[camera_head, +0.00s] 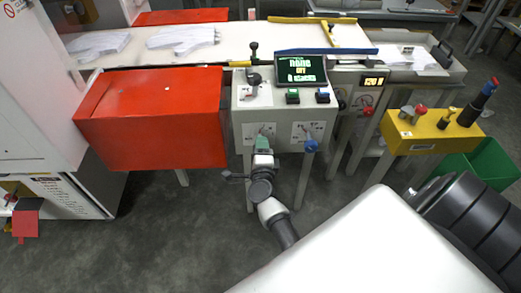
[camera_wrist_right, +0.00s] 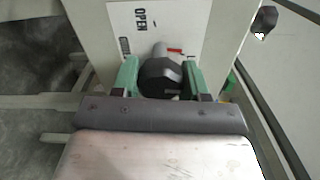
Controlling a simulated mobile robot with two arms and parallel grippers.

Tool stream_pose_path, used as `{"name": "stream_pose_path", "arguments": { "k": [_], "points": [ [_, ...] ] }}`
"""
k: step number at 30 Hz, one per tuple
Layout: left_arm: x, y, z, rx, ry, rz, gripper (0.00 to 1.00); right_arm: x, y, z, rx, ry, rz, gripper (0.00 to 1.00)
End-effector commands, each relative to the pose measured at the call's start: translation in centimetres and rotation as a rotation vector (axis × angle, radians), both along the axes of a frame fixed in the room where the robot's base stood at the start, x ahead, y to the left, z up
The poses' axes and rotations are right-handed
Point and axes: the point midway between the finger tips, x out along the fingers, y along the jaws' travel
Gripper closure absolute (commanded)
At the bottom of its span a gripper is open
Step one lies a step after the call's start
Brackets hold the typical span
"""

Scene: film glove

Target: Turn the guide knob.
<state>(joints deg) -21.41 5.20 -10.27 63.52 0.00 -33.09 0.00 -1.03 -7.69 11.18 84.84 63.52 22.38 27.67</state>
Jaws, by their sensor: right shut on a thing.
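A dark faceted knob (camera_wrist_right: 160,78) sits on a pale panel in the right wrist view, beside a label (camera_wrist_right: 140,18) reading "OPEN". My right gripper (camera_wrist_right: 161,72) has its green fingers on either side of this knob and is shut on it. In the head view my right gripper (camera_head: 263,146) is at the left side of the control box front (camera_head: 286,118) and hides the knob. A blue knob (camera_head: 310,146) stands free to its right on the same front. My left gripper is not in view.
A screen (camera_head: 301,68) and push buttons (camera_head: 292,96) are on top of the box. A red cover (camera_head: 152,117) stands at left, a yellow box (camera_head: 418,132) and green bin (camera_head: 490,160) at right. Gloves (camera_head: 183,38) lie on the conveyor behind. The floor in front is open.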

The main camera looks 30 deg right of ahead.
Motion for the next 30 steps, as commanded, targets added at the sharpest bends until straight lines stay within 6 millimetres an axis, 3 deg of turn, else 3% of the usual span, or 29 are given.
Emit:
{"name": "stream_pose_path", "arguments": {
  "k": [13, 30],
  "points": [
    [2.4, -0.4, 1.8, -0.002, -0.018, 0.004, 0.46, -0.1, 0.1, -0.3, 0.186, -0.108, 0.000, 0.80],
    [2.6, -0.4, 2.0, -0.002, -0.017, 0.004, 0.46, -0.1, 0.0, -0.3, 0.208, -0.122, 0.000, 0.80]
  ]
}}
